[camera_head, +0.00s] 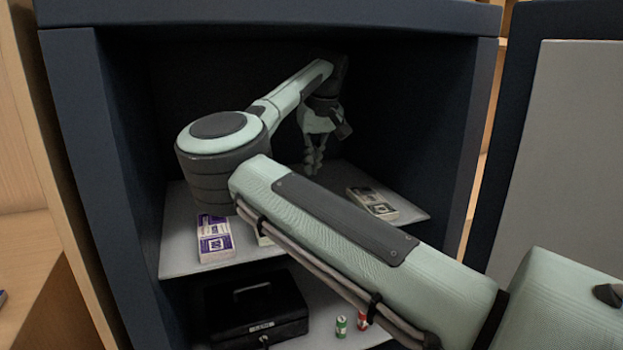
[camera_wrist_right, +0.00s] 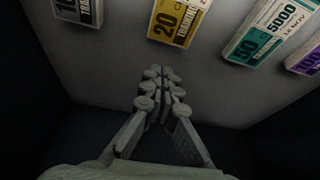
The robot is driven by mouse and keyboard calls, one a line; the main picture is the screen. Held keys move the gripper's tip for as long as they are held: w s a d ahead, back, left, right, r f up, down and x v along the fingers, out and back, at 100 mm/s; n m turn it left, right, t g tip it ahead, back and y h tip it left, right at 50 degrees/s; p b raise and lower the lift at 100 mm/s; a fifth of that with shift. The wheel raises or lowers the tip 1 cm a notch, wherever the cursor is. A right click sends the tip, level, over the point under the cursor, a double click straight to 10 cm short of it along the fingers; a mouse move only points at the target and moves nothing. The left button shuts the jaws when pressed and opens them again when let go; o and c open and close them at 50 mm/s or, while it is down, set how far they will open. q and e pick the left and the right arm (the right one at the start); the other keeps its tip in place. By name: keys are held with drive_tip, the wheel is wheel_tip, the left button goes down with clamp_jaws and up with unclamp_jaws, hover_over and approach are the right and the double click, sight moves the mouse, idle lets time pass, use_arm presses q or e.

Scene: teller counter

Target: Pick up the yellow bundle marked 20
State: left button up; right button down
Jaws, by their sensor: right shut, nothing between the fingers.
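The yellow bundle marked 20 (camera_wrist_right: 172,22) lies on the shelf at the top of the right wrist view, cut by the frame edge. In the head view I cannot see it; my right arm covers the middle of the shelf. My right gripper (camera_head: 314,165) is inside the cabinet, pointing down over the upper shelf. In the wrist view its fingertips (camera_wrist_right: 160,80) are together and empty, apart from the yellow bundle and below it in the picture. My left gripper is not in view.
A grey bundle (camera_head: 372,202) and a purple bundle (camera_head: 215,240) lie on the upper shelf (camera_head: 180,255). A green bundle marked 50 (camera_wrist_right: 262,32) lies between yellow and purple. Below are a black cash box (camera_head: 255,312), a green roll (camera_head: 341,327) and a red roll (camera_head: 362,320). Dark cabinet walls enclose the arm.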

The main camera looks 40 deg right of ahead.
drive_tip(key=shift+w+d, duration=0.2)
drive_tip(key=shift+w, duration=0.55)
wheel_tip(320, 180, down, 5)
drive_tip(key=shift+s+f, duration=0.1)
drive_tip(key=shift+f, duration=0.05)
drive_tip(key=shift+s+a+p, duration=0.2)
drive_tip(key=shift+s+p, duration=0.1)
drive_tip(key=shift+s, duration=0.25)
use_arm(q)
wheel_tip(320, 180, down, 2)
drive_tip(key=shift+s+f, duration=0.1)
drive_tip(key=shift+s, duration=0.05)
use_arm(e)
drive_tip(key=shift+d, duration=0.1)
